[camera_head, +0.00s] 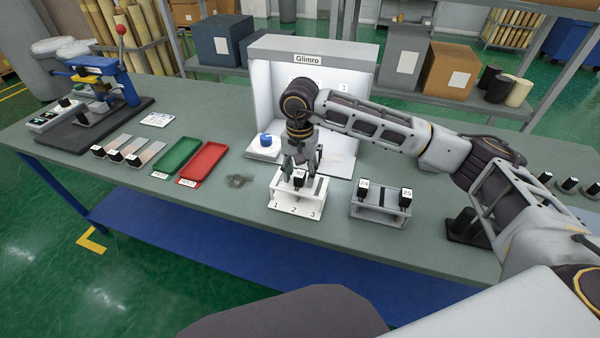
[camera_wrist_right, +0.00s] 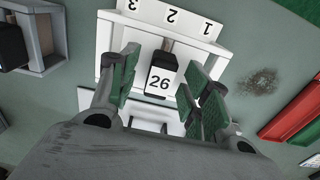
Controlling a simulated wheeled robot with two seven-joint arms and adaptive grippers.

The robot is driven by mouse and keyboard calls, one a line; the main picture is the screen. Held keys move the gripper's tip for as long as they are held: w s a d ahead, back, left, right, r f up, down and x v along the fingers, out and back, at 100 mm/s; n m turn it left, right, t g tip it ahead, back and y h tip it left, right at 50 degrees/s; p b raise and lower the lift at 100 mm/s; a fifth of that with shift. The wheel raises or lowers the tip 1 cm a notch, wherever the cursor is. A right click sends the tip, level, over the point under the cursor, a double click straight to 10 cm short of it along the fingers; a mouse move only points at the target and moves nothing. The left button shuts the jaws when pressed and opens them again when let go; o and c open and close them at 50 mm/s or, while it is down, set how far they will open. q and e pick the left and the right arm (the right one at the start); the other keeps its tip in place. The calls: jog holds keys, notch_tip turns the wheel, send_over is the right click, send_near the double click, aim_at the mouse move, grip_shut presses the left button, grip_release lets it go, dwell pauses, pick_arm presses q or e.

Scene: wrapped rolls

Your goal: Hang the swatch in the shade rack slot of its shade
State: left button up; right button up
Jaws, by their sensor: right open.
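The white rack (camera_head: 284,203) with slots numbered 1, 2 and 3 stands near the table's front edge; it also shows in the right wrist view (camera_wrist_right: 222,56). A swatch with a black handle labelled 26 (camera_wrist_right: 160,78) is at the rack's middle slot, by number 2; it shows in the head view (camera_head: 299,181). My right gripper (camera_head: 302,170) is above the rack with its fingers apart, one on each side of the handle. In the right wrist view (camera_wrist_right: 162,90) gaps show between green pads and handle. My left gripper is not in view.
A grey rack (camera_head: 378,213) with black-handled swatches stands close right of the white rack. Behind is the Glimro light booth (camera_head: 262,95) with a blue-topped item (camera_head: 265,143). Red (camera_head: 203,164) and green (camera_head: 176,157) trays lie left, past a dark smudge.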

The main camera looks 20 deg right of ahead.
jog(key=shift+r+p, duration=2.8)
jog(key=shift+r, duration=0.3)
jog(key=shift+p, duration=0.8)
notch_tip(320, 180, up, 5)
jog(key=p, duration=0.4)
jog(key=shift+p, duration=0.4)
jog(key=shift+f, duration=0.1)
